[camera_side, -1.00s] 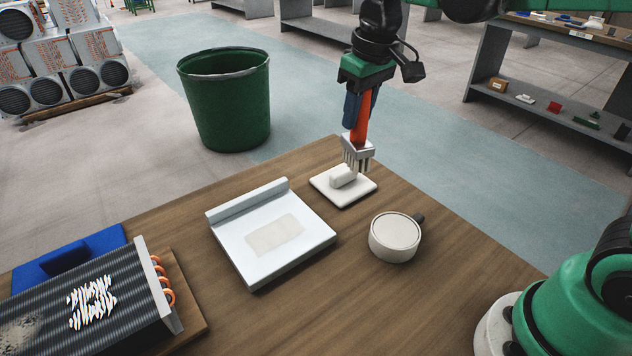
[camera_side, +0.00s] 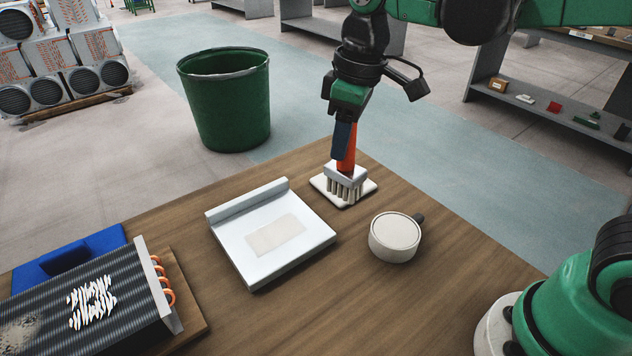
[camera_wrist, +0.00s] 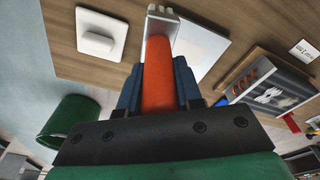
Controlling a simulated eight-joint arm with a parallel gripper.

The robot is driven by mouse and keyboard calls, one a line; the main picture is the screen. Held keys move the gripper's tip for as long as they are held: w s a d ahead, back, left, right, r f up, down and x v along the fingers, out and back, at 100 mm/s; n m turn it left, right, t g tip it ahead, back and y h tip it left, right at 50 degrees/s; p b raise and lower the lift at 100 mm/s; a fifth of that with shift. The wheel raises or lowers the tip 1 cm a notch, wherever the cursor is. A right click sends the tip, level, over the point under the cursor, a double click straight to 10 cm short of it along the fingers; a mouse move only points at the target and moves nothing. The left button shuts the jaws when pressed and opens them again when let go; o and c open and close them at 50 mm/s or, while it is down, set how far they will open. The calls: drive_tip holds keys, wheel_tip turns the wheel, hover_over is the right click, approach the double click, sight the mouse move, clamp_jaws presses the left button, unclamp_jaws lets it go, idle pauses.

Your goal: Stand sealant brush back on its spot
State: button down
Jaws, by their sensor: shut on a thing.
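The sealant brush has an orange handle (camera_side: 346,146) and a pale head (camera_side: 346,180) with bristles pointing down. My gripper (camera_side: 341,140) is shut on the handle, which also shows in the wrist view (camera_wrist: 158,75). In the side view the head overlaps the small white pad (camera_side: 328,190) near the table's far edge and hides much of it; I cannot tell whether they touch. In the wrist view the pad (camera_wrist: 100,22) lies left of the brush head (camera_wrist: 162,10), with a raised block on it.
A white tray (camera_side: 300,262) with a beige patch lies left of the pad. A lidded cup (camera_side: 394,237) stands to the right. A finned coil unit (camera_side: 95,300) and a blue object (camera_side: 100,243) are at lower left. A green bin (camera_side: 225,105) stands beyond the table.

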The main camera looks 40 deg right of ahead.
drive_tip(key=s+a+f+n+g, duration=0.2)
drive_tip(key=s+a+n, duration=0.9)
drive_tip(key=n, duration=0.5)
drive_tip(key=shift+y, duration=0.4)
drive_tip(key=shift+w+f, duration=0.1)
drive_tip(key=shift+f, duration=0.05)
drive_tip(key=shift+f, duration=3)
drive_tip(key=shift+f, duration=0.95)
drive_tip(key=c, duration=0.5)
unclamp_jaws()
